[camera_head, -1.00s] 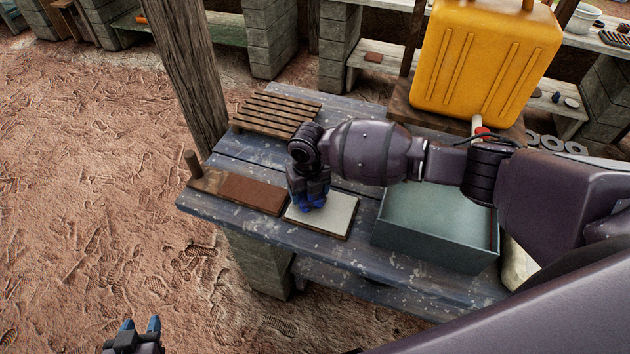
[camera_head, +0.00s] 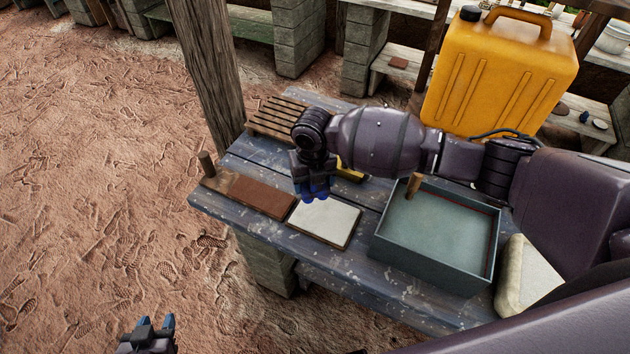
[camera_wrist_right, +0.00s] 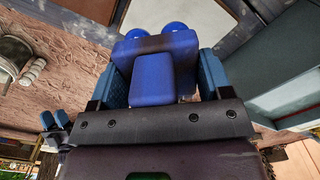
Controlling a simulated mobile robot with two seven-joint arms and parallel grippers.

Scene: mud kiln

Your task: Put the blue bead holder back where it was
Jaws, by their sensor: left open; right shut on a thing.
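The blue bead holder (camera_wrist_right: 150,82) is between the fingers of my right gripper (camera_wrist_right: 158,85) in the right wrist view. It is a bright blue block with rounded ends at the top of that view. In the head view my right gripper (camera_head: 314,193) is shut on it, pointing down near the back left edge of a white-topped board (camera_head: 326,223). The holder can hardly be told from the blue fingertips there. I cannot tell its exact height over the table. My left gripper (camera_head: 158,324) is open and empty at the bottom left, off the table.
The blue-grey table (camera_head: 300,248) also bears a slatted wooden rack (camera_head: 277,117), a brown board with an upright peg (camera_head: 255,196), a grey-green tray (camera_head: 440,225) and a pale block (camera_head: 524,272). A yellow jerrycan (camera_head: 500,75) stands behind. A yellow thing (camera_head: 350,173) is partly hidden by my right arm.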

